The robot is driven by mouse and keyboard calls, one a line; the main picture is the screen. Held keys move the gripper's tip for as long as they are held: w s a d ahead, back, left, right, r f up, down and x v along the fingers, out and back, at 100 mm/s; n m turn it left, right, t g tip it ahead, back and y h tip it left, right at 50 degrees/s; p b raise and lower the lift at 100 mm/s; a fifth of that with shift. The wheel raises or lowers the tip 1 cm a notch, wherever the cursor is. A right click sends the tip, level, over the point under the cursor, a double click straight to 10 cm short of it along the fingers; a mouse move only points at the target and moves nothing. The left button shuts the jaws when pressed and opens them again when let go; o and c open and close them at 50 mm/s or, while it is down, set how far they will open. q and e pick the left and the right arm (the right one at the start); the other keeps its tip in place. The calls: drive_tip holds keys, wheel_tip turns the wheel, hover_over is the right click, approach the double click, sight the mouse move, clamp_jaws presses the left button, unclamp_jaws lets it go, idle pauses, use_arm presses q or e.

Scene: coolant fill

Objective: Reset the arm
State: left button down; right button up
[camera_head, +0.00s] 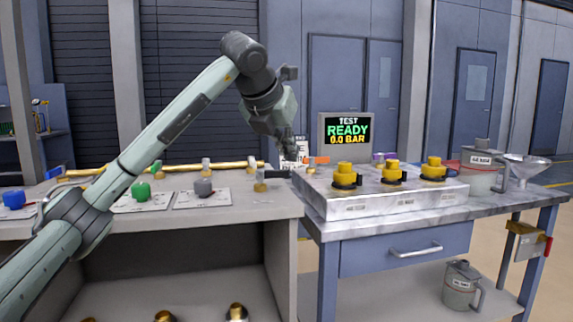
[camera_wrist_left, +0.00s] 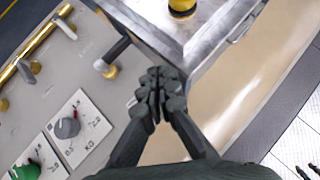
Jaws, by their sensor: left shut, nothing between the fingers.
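My left arm comes in from the left in the head view and bends over the benches. My left gripper (camera_head: 288,152) hangs fingers-down above the gap between the grey bench (camera_head: 262,213) and the marble-topped bench (camera_head: 395,213). In the left wrist view the gripper's dark fingertips (camera_wrist_left: 160,86) meet, shut and empty. The fingers appear above the bench edges and touch nothing that I can see. My right gripper is in neither view.
A metal block with yellow-capped fittings (camera_head: 392,173), a grey can (camera_head: 483,170) and a funnel (camera_head: 527,168) stand on the right bench. The screen (camera_head: 346,131) reads "TEST READY 0.0 BAR". A brass pipe (camera_head: 180,168) and coloured knobs (camera_head: 141,191) are on the left bench.

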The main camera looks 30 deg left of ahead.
use_arm(q)
drive_tip(key=shift+s+d+r, duration=0.25)
drive_tip(key=shift+s+r, duration=0.05)
drive_tip(key=shift+r, duration=0.05)
